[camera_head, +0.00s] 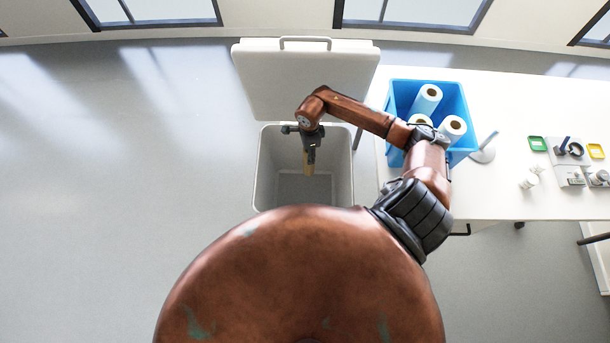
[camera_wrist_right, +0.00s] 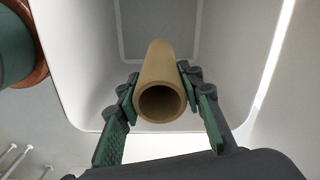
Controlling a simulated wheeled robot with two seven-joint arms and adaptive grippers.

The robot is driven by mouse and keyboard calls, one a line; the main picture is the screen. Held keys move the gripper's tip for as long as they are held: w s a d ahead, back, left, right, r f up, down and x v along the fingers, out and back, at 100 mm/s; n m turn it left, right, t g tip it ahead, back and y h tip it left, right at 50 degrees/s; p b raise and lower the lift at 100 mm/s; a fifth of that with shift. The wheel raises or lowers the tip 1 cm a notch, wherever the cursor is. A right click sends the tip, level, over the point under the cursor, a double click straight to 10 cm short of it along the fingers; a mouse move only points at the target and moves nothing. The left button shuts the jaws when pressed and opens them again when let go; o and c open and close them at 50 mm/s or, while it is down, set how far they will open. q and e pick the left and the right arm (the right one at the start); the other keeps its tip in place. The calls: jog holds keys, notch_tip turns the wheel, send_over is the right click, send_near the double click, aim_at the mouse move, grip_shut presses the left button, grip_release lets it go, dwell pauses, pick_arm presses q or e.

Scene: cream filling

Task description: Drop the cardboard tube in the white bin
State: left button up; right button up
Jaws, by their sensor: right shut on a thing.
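The cardboard tube (camera_head: 309,163) is a brown hollow cylinder. It hangs from my right gripper (camera_head: 310,147) over the opening of the white bin (camera_head: 262,172). In the right wrist view, the tube (camera_wrist_right: 161,85) lies between both green-padded fingers of the right gripper (camera_wrist_right: 160,92), with its open end facing the camera. The bin's inside walls (camera_wrist_right: 90,60) surround the tube in that view. The bin's lid (camera_head: 300,85) stands open behind it. The left gripper does not show in either view.
A white table (camera_head: 500,200) stands to the right of the bin. On it is a blue crate (camera_head: 400,95) with several white rolls, close under my right arm. The floor left of the bin is clear.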

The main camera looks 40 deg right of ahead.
notch_tip(320, 180, down, 4)
jog(key=shift+r+b, duration=0.15)
jog(key=shift+b, duration=0.65)
jog(key=o, duration=1)
notch_tip(320, 180, up, 12)
jog(key=shift+r, duration=0.1)
jog(key=shift+w, duration=0.1)
